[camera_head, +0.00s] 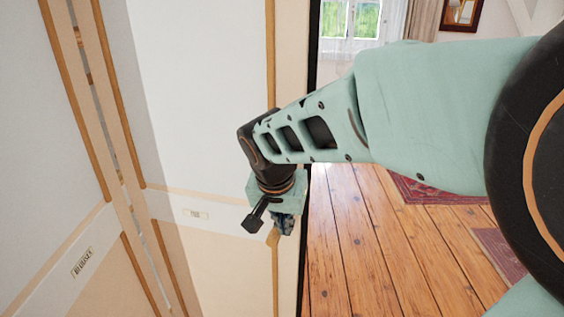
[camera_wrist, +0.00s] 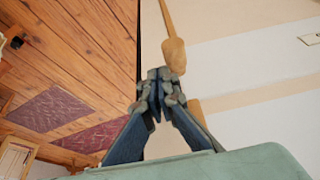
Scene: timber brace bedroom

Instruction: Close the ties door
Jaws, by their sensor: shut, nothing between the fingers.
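A pale door panel (camera_head: 200,90) with tan trim stands in the middle of the head view. My gripper (camera_head: 287,228) is at the panel's right edge, beside the lower trim. In the wrist view my gripper (camera_wrist: 160,82) is shut and empty, its tips close to the end of the strip. I cannot tell whether they touch.
Another panel (camera_head: 40,150) labelled BLOUSES (camera_head: 82,262) stands at the left, with a narrow gap between the two. Right of the door's dark edge lies open wooden floor (camera_head: 355,245) with red rugs (camera_head: 435,188). A window (camera_head: 350,18) is at the back.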

